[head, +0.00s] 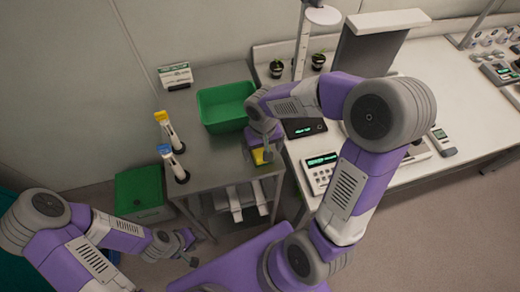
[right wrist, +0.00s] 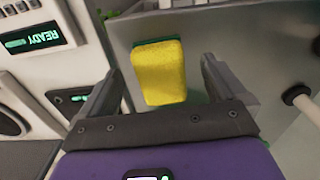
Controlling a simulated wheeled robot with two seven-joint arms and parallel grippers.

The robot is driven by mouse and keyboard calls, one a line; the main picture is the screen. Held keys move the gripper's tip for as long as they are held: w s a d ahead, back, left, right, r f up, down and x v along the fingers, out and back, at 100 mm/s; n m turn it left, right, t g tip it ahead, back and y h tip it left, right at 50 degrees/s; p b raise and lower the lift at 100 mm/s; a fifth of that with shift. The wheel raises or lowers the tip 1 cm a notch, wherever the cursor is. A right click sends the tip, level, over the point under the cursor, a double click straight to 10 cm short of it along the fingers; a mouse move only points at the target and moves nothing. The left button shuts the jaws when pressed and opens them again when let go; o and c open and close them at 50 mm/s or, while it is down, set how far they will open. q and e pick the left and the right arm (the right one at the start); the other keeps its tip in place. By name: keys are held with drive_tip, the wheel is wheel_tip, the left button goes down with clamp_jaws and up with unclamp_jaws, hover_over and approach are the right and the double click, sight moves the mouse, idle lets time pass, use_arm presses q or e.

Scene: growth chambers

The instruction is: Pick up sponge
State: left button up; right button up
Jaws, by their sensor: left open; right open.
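A yellow sponge with a green side (head: 259,157) lies on the grey metal table, near its right front edge. In the right wrist view the sponge (right wrist: 159,72) appears between the two grey fingers, with a gap visible on each side. My right gripper (head: 258,150) is open above the sponge and partly hides it in the head view. Its fingers (right wrist: 163,80) are not closed on anything. My left gripper (head: 190,247) is open and empty, low in front of the table at the left.
A green bin (head: 227,106) stands behind the sponge on the table (head: 213,172). A white bench with instruments (head: 320,172) adjoins at the right. A green box (head: 141,192) stands on the floor.

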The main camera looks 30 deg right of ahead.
wheel_tip(320, 180, down, 4)
drive_tip(key=shift+w+d+b, duration=0.15)
drive_tip(key=shift+b, duration=0.2)
drive_tip(key=c, duration=1)
wheel_tip(320, 180, up, 10)
drive_tip(key=shift+r+p, duration=0.1)
drive_tip(key=shift+p, duration=1.15)
drive_tip(key=shift+c, duration=0.2)
